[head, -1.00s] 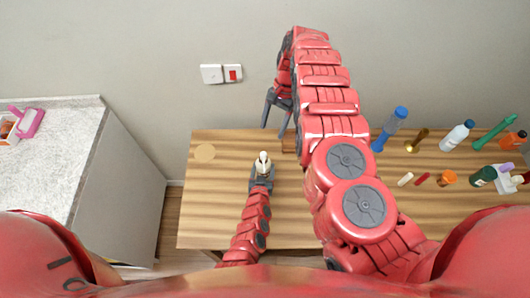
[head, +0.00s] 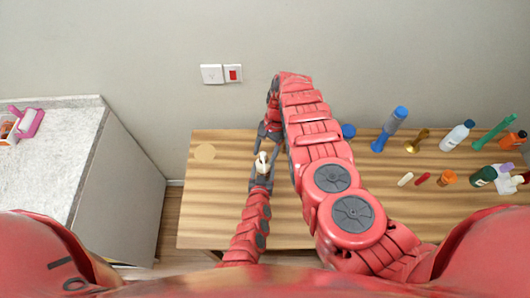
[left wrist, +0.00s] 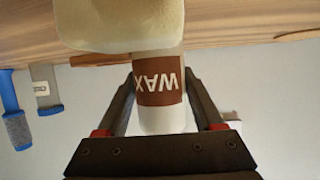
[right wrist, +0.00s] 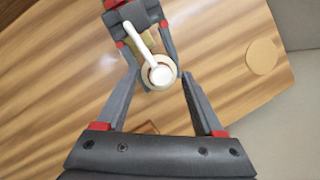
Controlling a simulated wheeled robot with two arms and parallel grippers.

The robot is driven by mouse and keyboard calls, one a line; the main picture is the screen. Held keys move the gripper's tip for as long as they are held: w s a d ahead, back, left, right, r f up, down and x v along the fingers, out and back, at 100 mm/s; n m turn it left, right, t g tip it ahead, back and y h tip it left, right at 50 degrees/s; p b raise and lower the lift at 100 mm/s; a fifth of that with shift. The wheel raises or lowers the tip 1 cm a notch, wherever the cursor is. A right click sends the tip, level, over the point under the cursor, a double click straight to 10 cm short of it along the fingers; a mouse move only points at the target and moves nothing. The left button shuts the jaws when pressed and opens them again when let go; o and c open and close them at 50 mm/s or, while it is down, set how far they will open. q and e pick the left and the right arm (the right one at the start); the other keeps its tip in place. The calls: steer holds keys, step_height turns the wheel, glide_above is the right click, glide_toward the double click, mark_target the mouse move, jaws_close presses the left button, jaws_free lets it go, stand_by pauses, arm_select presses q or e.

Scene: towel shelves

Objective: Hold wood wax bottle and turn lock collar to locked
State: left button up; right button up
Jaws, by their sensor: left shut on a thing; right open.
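The wood wax bottle (head: 262,163) is cream with a brown WAX label, which shows upside down in the left wrist view (left wrist: 158,82). My left gripper (head: 261,184) is shut on it; its two fingers lie along the bottle's sides. In the right wrist view, the bottle's round top with the collar (right wrist: 160,74) is seen from above, with a white spout pointing up-left. Whether the collar is locked cannot be told. My right gripper (right wrist: 161,76) is open, its fingertips on either side of the top, with gaps showing.
The wooden table (head: 215,215) has a pale round disc (head: 205,152) at its left. Several bottles and tools, including a blue one (head: 391,128) and a brass one (head: 416,140), stand at the right. A grey-white counter (head: 65,150) is further left.

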jaws_close()
steer(key=shift+s+m+y, duration=0.1)
steer(key=shift+m+y, duration=0.2)
steer(key=shift+m, duration=0.4)
jaws_free()
steer(key=v, duration=1.2)
